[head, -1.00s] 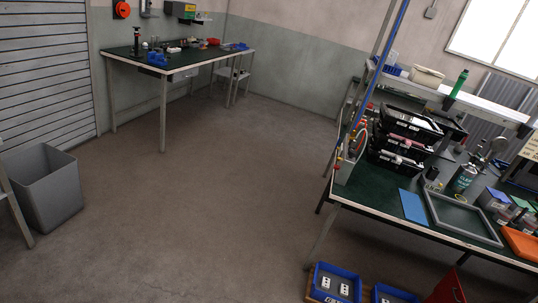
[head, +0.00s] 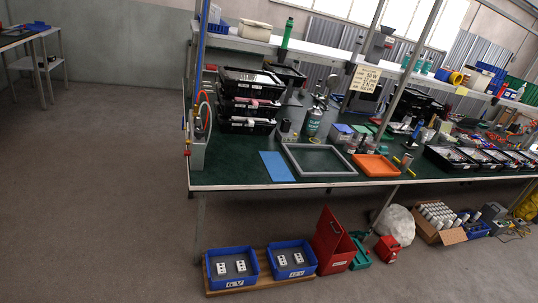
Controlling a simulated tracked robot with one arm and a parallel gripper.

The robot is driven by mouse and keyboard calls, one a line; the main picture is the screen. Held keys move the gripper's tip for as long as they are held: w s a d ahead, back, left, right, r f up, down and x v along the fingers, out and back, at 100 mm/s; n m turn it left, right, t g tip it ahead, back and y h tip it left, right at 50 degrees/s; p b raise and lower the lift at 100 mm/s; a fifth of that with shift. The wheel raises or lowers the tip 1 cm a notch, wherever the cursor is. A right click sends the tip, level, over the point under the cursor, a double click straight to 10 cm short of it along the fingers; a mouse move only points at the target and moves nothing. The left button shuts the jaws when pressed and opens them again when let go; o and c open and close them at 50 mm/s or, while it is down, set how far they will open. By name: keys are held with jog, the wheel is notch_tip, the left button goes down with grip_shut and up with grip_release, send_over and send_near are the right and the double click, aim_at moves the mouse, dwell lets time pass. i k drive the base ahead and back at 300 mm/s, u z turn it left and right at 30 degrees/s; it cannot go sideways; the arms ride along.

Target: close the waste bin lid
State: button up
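A red box (head: 338,263) stands on the floor in front of the workbench. A tall red panel (head: 326,232) rises at its left side, tilted. It looks like a bin with its lid standing open, but I cannot tell for sure that it is the waste bin. Its inside is hidden from here. My gripper is not in view.
Blue crates (head: 230,268) with battery-like blocks sit on a wooden board left of the red box. A green item (head: 360,251) and a red can (head: 387,249) stand at its right. The workbench (head: 230,180) overhangs behind. Floor (head: 110,200) at left is clear.

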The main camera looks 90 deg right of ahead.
aim_at(331, 230)
jog(key=z, duration=0.85)
jog(key=i, duration=0.1)
jog(key=z, duration=2.3)
jog(key=i, duration=1)
jog(key=z, duration=0.8)
jog(key=k, duration=0.95)
